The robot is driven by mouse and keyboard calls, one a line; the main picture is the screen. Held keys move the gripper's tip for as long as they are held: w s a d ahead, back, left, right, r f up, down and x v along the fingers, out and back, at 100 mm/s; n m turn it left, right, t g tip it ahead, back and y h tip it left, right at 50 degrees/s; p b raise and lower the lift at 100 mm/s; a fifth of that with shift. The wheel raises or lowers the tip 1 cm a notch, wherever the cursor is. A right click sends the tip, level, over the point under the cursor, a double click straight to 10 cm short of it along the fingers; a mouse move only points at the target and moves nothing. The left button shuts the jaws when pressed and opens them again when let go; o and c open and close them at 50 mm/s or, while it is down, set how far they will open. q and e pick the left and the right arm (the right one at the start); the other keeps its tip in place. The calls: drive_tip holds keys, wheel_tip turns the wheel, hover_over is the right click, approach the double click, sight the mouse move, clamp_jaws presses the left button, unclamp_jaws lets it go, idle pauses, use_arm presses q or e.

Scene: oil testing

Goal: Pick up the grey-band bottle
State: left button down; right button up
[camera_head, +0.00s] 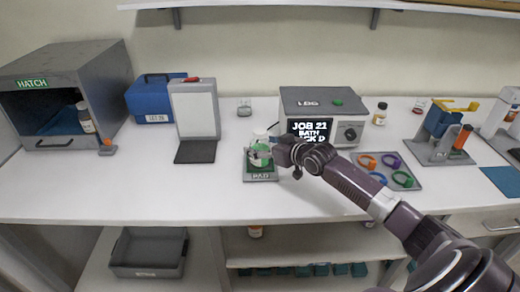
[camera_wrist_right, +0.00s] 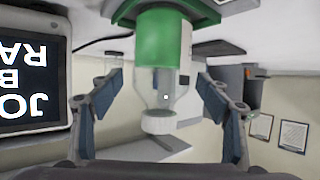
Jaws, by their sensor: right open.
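A clear bottle with a wide green band (camera_head: 260,151) and a white cap stands upright on the small pad (camera_head: 262,177). It also shows upside down in the right wrist view, with its green band (camera_wrist_right: 165,38) and its white cap (camera_wrist_right: 158,122). I see no grey band on it. My right gripper (camera_head: 283,152) is just right of this bottle in the head view. In the right wrist view its open fingers (camera_wrist_right: 160,82) are on either side of the bottle, with gaps visible. My left gripper is out of view.
Behind stands a grey box with a screen (camera_head: 310,102). A tray of coloured rings (camera_head: 405,184) lies right of the pad. Small bottles stand in the hatch (camera_head: 85,116) and beside the screen box (camera_head: 380,113); their bands are too small to tell. The counter's left front is clear.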

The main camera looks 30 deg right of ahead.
drive_tip(key=shift+w+a+f, duration=0.1)
drive_tip(key=shift+w+f, duration=0.15)
drive_tip(key=shift+w, duration=0.3)
drive_tip(key=shift+c, duration=0.2)
drive_tip(key=c, duration=1.5)
drive_tip(key=shift+r, duration=0.1)
drive_tip(key=shift+c, duration=1.4)
drive_tip(key=shift+r, duration=0.1)
